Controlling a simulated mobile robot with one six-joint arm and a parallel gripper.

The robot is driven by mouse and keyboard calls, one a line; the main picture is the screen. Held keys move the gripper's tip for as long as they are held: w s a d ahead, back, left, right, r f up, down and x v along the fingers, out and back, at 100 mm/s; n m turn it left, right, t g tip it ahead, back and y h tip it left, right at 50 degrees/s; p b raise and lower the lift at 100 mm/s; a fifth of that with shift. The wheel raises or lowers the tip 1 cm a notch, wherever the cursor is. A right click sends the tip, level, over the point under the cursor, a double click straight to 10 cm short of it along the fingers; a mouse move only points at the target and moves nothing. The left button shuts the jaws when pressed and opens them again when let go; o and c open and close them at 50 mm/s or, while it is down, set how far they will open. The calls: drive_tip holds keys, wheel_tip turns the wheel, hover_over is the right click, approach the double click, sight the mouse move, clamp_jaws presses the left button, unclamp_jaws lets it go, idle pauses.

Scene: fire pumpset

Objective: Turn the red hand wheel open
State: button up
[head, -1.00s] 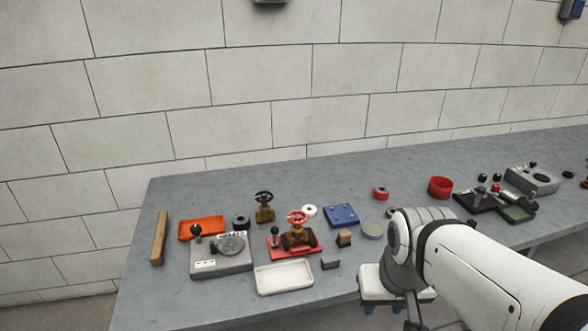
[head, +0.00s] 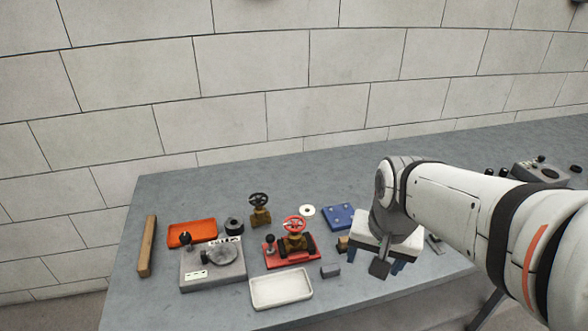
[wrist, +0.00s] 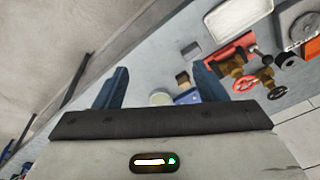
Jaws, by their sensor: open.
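The red hand wheel (head: 295,223) sits on top of a brass valve (head: 294,242), which is mounted on a red base plate (head: 271,261) on the grey bench. In the wrist view the red wheel (wrist: 246,84) and its brass valve (wrist: 232,66) show at the right, just beyond one finger. My gripper (head: 391,265) is to the right of the valve in the head view, apart from it. Its two blue fingers (wrist: 160,85) are spread wide with nothing held between them. A second valve with a dark wheel (head: 259,199) stands behind and left of the red one.
A white tray (head: 281,289) lies in front of the red base. A grey device (head: 212,268) and an orange tray (head: 192,233) are to its left. A small wooden block (head: 343,244) and a blue plate (head: 338,216) lie between valve and gripper. A wall stands behind the bench.

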drive_tip(key=shift+o, duration=0.8)
drive_tip(key=w+a+r+m+g+p, duration=0.1)
drive_tip(key=w+a+r+m+p, duration=0.1)
drive_tip(key=w+a+m, duration=0.3)
drive_tip(key=w+m+p, duration=0.1)
drive_tip(key=w+m, duration=0.3)
drive_tip(key=w, duration=0.2)
drive_tip(key=shift+w+a, duration=0.2)
drive_tip(key=shift+a, duration=0.05)
drive_tip(key=m+g+p, duration=0.1)
drive_tip(key=m+p, duration=0.3)
drive_tip(key=m, duration=0.7)
approach(295, 221)
drive_tip(key=shift+s, duration=0.15)
drive_tip(key=shift+a+f, duration=0.1)
drive_tip(key=shift+f, duration=0.15)
wheel_tip(295, 221, down, 7)
drive_tip(key=shift+f+p, duration=0.15)
drive_tip(key=shift+p, duration=0.5)
drive_tip(key=shift+c, duration=0.4)
